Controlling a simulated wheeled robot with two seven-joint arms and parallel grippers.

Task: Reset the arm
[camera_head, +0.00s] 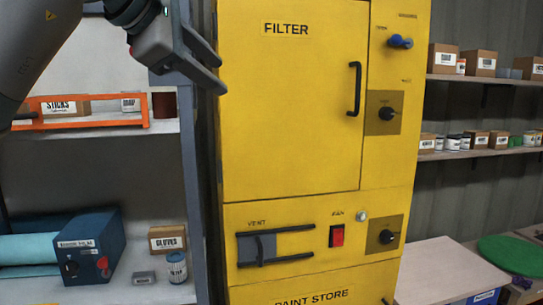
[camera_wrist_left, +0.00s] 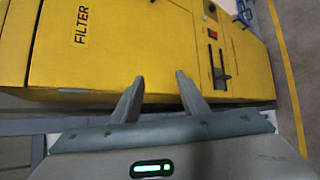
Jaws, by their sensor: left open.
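My left gripper (camera_head: 208,62) is at the upper left of the head view, in front of the shelf's edge and the left side of a yellow cabinet. Its two fingers are apart with nothing between them. In the left wrist view the same open fingers (camera_wrist_left: 156,95) point toward the cabinet front. The yellow cabinet (camera_head: 290,110) has a closed door labelled FILTER with a black upright handle (camera_head: 355,88). My right gripper is in neither view.
A grey shelf (camera_head: 90,145) on the left holds an orange rack (camera_head: 92,124), a dark blue box (camera_head: 90,247) and small cartons. Wall shelves (camera_head: 490,80) with boxes stand at right. A pale worktop (camera_head: 440,270) and green disc (camera_head: 510,254) are at lower right.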

